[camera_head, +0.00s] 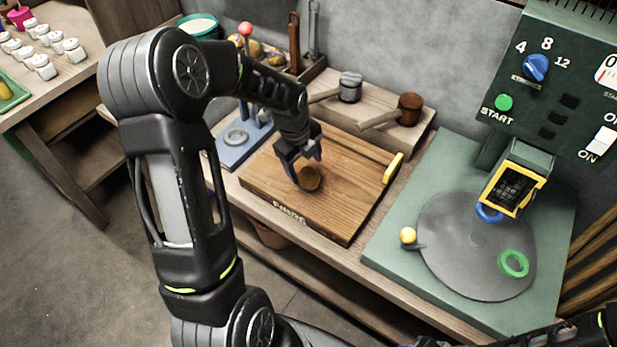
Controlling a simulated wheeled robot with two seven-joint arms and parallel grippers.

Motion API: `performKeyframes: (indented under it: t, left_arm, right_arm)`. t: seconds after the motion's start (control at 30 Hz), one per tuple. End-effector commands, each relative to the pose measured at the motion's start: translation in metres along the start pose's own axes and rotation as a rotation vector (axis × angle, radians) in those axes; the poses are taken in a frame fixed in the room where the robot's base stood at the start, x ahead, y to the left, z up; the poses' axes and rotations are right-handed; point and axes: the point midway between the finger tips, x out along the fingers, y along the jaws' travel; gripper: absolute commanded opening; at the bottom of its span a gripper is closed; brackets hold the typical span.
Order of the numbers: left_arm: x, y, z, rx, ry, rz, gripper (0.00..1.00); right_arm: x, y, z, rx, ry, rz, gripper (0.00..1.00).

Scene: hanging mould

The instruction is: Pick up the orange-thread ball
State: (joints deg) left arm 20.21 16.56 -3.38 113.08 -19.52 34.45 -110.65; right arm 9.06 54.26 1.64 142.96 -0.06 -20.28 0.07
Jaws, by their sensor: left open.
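A round brown-orange ball (309,179), which looks like the orange-thread ball, rests on the wooden board (350,215) on the workbench. My left gripper (305,172) points down at it from above and behind. Its jaws are open, with the fingers close around or beside the ball; I cannot tell whether they touch it. The fingers hide part of the ball's upper side. My right arm shows only as a dark strip at the bottom right edge, and its jaws cannot be made out.
A yellow-handled tool (392,169) lies at the board's right edge. A round grey plate (470,250) on a green machine is to the right. A blue stand (236,145) is left.

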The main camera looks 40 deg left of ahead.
Motion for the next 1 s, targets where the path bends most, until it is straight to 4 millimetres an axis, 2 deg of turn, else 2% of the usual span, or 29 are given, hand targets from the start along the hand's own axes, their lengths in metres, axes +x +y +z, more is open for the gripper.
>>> performKeyframes:
  t: [0.3,0.4,1.0]
  left_arm:
    - [0.041,0.001,-0.001,0.001,0.002,0.003,0.67]
    - [0.048,0.001,0.0,0.0,0.0,0.001,0.67]
    - [0.049,0.001,0.0,0.0,0.0,0.0,0.67]
  right_arm:
    - [-0.01,-0.003,0.001,0.002,-0.003,0.003,0.36]
    - [-0.01,-0.003,0.001,0.003,-0.003,0.004,0.36]
    - [-0.01,-0.003,0.001,0.003,-0.003,0.004,0.36]
